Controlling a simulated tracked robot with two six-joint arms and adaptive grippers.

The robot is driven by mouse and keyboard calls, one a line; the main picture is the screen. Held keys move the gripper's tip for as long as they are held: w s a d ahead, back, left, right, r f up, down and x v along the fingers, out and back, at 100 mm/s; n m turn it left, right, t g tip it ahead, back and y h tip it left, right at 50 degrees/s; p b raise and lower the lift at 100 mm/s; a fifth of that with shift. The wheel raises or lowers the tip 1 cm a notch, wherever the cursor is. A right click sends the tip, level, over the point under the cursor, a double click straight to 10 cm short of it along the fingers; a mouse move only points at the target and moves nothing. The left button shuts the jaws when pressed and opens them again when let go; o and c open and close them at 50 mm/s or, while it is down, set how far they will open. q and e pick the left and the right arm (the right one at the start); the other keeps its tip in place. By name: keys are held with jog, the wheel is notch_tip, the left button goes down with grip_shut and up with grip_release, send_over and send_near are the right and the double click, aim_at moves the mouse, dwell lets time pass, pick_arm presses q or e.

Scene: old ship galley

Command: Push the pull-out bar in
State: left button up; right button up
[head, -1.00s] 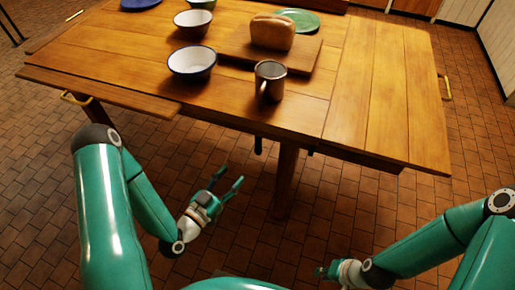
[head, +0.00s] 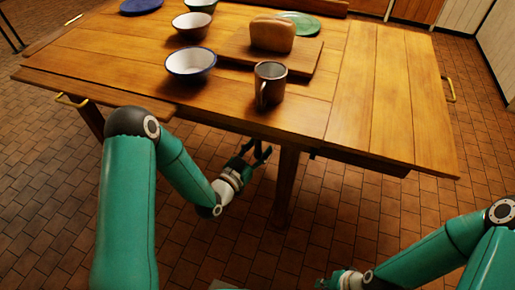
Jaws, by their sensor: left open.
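The wooden table (head: 130,58) stands in front of me with a wide right leaf (head: 385,95). A dark wooden length (head: 365,163) shows under the front edge of that leaf; I cannot tell for sure whether it is the pull-out bar. A small dark piece (head: 313,154) sits at its left end. My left gripper (head: 258,152) is open, its fingers in shadow just below the table's front edge, left of the table leg. I cannot tell whether it touches anything. My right gripper (head: 325,283) is low at the bottom edge, partly cut off, its fingers unclear.
A mug (head: 270,84), a white bowl (head: 191,64), another bowl (head: 192,25) and bread (head: 272,34) on a board (head: 308,61) stand on the table. A table leg (head: 285,188) is right of my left gripper. The tiled floor in front is clear.

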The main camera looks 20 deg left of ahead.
pick_arm(q)
grip_shut()
pick_arm(e)
jog(key=shift+f, duration=0.1)
dwell(0.4)
